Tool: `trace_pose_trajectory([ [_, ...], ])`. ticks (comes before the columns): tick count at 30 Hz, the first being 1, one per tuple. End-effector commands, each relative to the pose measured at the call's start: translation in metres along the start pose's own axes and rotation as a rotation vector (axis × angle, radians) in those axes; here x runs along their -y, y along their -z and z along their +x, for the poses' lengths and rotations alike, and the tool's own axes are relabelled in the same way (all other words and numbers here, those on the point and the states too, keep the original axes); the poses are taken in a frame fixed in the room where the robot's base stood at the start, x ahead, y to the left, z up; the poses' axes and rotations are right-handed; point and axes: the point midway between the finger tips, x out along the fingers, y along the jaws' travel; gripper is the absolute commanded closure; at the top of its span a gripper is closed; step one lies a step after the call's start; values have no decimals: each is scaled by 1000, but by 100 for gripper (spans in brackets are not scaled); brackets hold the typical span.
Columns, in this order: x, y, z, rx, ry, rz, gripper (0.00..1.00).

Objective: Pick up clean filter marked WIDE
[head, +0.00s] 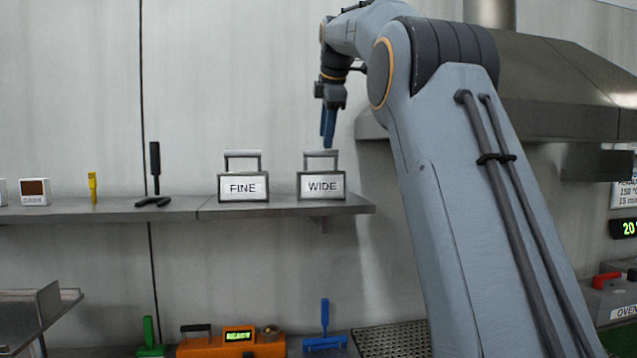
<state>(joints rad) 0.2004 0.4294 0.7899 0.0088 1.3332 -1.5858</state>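The filter marked WIDE (321,186) stands upright on the wall shelf, near its right end, with a grey handle on top. A similar filter marked FINE (243,187) stands to its left. My gripper (328,135) points down just above the WIDE filter's handle, its blue fingers a little right of the handle's middle in the picture. The fingers overlap one another in this view, so the gap between them does not show. I cannot tell whether they touch the handle; nothing hangs from them.
The shelf (100,212) also holds a black-handled tool (154,175), a yellow item (93,188) and a small white box (35,191). Below are an orange device (230,344), a blue-handled tool (325,335) and a green one (149,338). A metal hood (550,90) is at right.

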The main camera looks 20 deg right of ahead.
Motion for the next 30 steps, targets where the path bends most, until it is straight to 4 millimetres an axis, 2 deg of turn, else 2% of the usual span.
trace_pose_trajectory([
  [9, 0, -14, 27, 11, 3, 15, 61],
  [21, -1, -10, 72, 10, 2, 14, 61],
  [30, -1, -9, 77, 9, 0, 13, 63],
])
